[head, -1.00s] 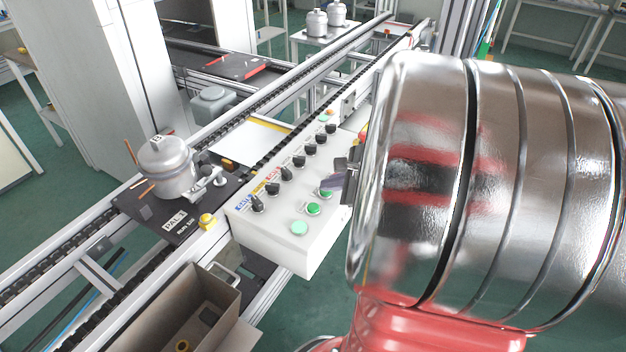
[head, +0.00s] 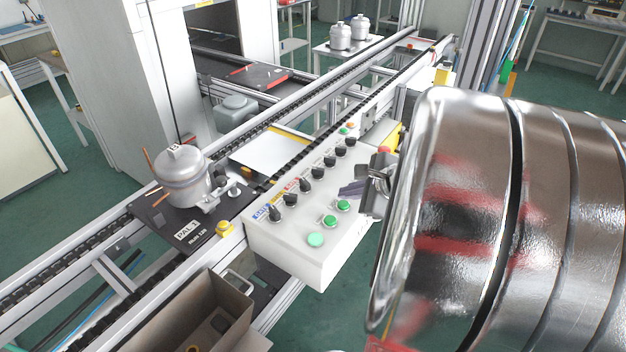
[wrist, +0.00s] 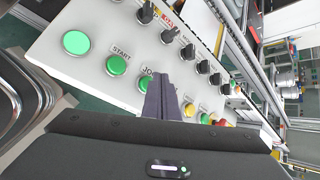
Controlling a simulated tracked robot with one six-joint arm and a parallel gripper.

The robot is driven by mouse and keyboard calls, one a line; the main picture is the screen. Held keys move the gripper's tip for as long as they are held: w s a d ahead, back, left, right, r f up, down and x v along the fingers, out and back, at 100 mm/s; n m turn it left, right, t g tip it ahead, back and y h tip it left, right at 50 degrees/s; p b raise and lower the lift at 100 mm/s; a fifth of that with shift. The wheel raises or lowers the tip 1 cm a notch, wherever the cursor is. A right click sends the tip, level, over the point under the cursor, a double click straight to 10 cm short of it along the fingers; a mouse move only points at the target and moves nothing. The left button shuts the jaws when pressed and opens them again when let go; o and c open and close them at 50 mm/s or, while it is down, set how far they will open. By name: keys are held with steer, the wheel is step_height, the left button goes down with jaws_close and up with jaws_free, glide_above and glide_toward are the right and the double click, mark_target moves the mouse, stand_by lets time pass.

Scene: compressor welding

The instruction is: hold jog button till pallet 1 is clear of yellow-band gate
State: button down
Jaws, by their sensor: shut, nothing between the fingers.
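Pallet 1 (head: 150,212), a black plate labelled PAL 1, sits on the conveyor at left and carries a silver compressor (head: 183,178). A white control box (head: 290,255) stands to its right. The green jog button (head: 344,206) is the one beside my fingers; it also shows in the wrist view (wrist: 142,84), partly covered by the fingers. My gripper (head: 347,190) is shut and empty, its purple fingertips over the panel just beyond the button, seemingly apart from it. I cannot tell which yellow-marked part is the gate.
The box also has a START button (wrist: 117,64), a larger light-green button (head: 315,240) and a row of black knobs (head: 317,173). A white plate (head: 271,152) with a yellow edge lies between the rails ahead of the pallet. An open bin (head: 200,300) stands in front.

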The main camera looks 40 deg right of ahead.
mark_target(347, 207)
steer(key=shift+r, duration=0.15)
steer(key=shift+r, duration=2.35)
steer(key=a+f+n+g, duration=0.1)
steer(key=a+n, duration=0.1)
steer(key=n, duration=0.1)
steer(key=s+a+n+g, duration=0.1)
steer(key=a+n, duration=0.2)
steer(key=s+a+f+n+g, duration=0.1)
steer(key=a+n, duration=0.1)
steer(key=n, duration=0.2)
steer(key=shift+a+f+h, duration=0.15)
steer(key=shift+f+h, duration=0.15)
steer(key=shift+f, duration=0.05)
steer(key=shift+s+a+f+n+g, duration=0.1)
steer(key=shift+a+n+g, duration=0.25)
steer(key=shift+n, duration=0.45)
steer(key=s+a+r+n, duration=0.2)
steer(key=s+a+n, duration=0.1)
steer(key=a+n, duration=0.4)
steer(key=s+a+r+n, duration=0.3)
steer(key=a+n, duration=0.5)
steer(key=a, duration=0.4)
steer(key=shift+s, duration=0.35)
